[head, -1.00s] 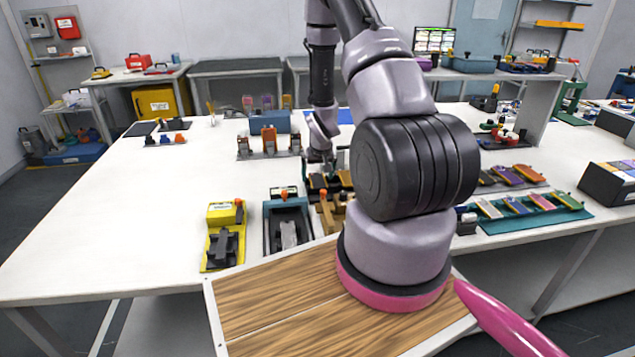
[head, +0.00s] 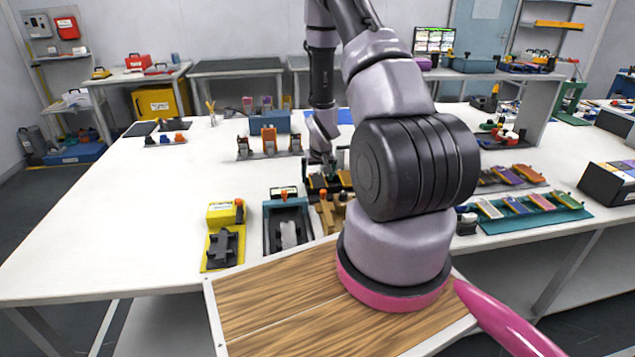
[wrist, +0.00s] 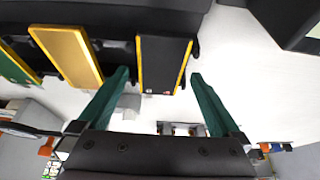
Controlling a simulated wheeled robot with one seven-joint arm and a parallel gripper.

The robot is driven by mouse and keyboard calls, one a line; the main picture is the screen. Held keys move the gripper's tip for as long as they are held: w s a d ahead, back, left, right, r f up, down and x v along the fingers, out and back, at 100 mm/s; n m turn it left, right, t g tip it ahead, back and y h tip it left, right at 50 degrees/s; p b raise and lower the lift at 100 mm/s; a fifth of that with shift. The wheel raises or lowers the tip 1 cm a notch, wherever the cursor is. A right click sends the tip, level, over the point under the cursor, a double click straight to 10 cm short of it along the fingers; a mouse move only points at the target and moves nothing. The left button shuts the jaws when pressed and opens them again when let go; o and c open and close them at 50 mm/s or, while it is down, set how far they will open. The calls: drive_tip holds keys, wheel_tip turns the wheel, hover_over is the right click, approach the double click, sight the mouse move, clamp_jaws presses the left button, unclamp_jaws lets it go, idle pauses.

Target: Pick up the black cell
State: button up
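The black cell (wrist: 163,62), a flat dark slab with yellow edges, stands in a dark rack (wrist: 115,14) in the wrist view. To its left in the rack are a gold cell (wrist: 66,55) and a green cell (wrist: 17,66). My gripper (wrist: 160,77) is open, with its two teal fingers apart. The black cell shows between the fingertips, and no grip on it is visible. In the head view my gripper (head: 324,160) is over the rack (head: 322,181) behind my arm, and the black cell cannot be made out there.
A yellow fixture (head: 222,245) and a blue-grey fixture (head: 286,225) stand at the table's near side. A teal tray of cells (head: 535,221) lies to the right. The white table (head: 150,215) is clear at left. A dark box-like object (wrist: 290,20) is at upper right in the wrist view.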

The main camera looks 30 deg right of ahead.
drive_tip(key=c, duration=1.3)
drive_tip(key=shift+o, duration=0.2)
drive_tip(key=shift+r, duration=0.1)
